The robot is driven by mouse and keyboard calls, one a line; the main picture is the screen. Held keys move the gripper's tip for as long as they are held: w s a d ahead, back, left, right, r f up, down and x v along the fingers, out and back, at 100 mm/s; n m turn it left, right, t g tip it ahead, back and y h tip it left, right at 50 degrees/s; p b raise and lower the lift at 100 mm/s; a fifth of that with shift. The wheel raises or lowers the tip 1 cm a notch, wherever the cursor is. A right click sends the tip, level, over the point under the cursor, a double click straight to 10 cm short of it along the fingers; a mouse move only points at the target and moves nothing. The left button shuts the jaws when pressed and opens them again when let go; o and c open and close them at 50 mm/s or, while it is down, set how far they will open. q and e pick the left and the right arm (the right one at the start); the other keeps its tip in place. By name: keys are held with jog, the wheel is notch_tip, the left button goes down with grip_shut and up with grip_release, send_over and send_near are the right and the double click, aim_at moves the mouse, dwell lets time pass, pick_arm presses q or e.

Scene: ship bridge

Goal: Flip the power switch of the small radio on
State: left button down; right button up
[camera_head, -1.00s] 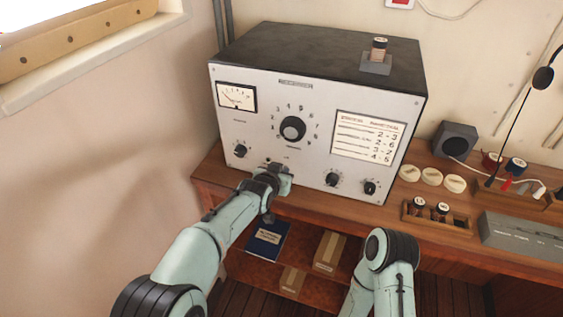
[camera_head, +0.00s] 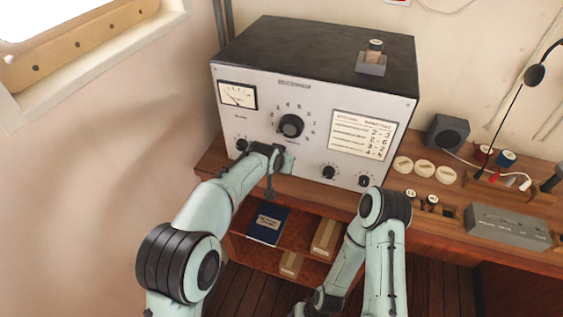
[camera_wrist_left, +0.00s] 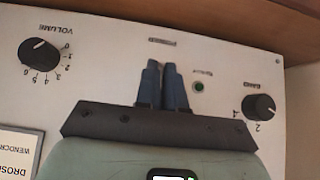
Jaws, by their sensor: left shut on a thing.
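The radio (camera_head: 300,97) is a box with a white front panel and black top, standing on the wooden desk. My left gripper (camera_head: 270,152) is against the lower middle of its front panel. In the left wrist view, where the panel is upside down, the two dark blue fingers (camera_wrist_left: 162,72) are close together just beneath the POWER label (camera_wrist_left: 165,42). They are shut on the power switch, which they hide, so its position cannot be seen. A small green lamp (camera_wrist_left: 199,86) is beside the fingers. My right gripper is out of view; only its arm shows.
In the left wrist view, the VOLUME knob (camera_wrist_left: 39,53) is left of my fingers and the BAND knob (camera_wrist_left: 259,106) right. The large dial (camera_head: 290,125) is above my left gripper. A grey speaker (camera_head: 446,136) and pale discs (camera_head: 424,168) are on the desk at right.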

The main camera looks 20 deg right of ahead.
pick_arm(q)
jog(key=shift+w+r, duration=0.1)
jog(key=shift+r, duration=0.1)
jog(key=c, duration=1.3)
grip_release()
jog(key=shift+o, duration=0.3)
jog(key=shift+f, duration=0.1)
jog(key=b+v, duration=0.2)
jog(key=v, duration=1.1)
jog(key=shift+s+b, duration=0.2)
jog(key=shift+b, duration=0.1)
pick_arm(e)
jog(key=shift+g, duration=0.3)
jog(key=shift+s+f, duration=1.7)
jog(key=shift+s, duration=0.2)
